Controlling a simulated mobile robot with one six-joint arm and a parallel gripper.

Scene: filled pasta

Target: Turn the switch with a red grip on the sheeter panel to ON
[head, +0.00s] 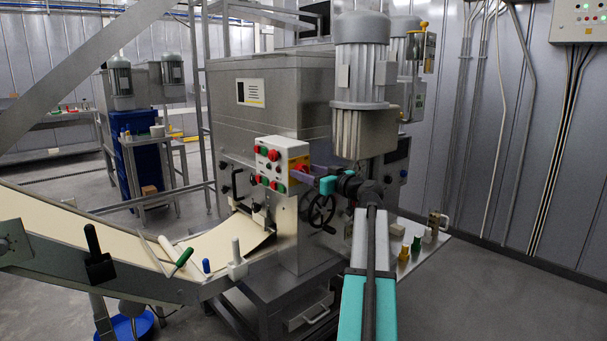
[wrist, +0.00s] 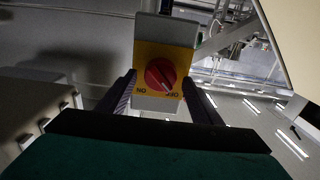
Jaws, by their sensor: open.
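The switch with a red grip (wrist: 160,74) sits on a yellow plate (wrist: 181,60) on a pale box in the wrist view. The plate's lettering appears upside down, with ON at lower left and OFF at lower right. The white mark on the grip points to lower right, toward OFF. My gripper (wrist: 160,80) is open, with one dark finger on each side of the grip; I cannot tell whether they touch it. In the head view my gripper (head: 306,170) is at the right side of the sheeter panel (head: 270,155), largely hiding the switch.
The panel carries other red and green controls. A black handwheel (head: 320,211) is just below my gripper. A large grey motor (head: 361,60) stands above right. The sheeter's conveyor (head: 90,235) extends left, and a shelf with small items (head: 417,244) lies to the right.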

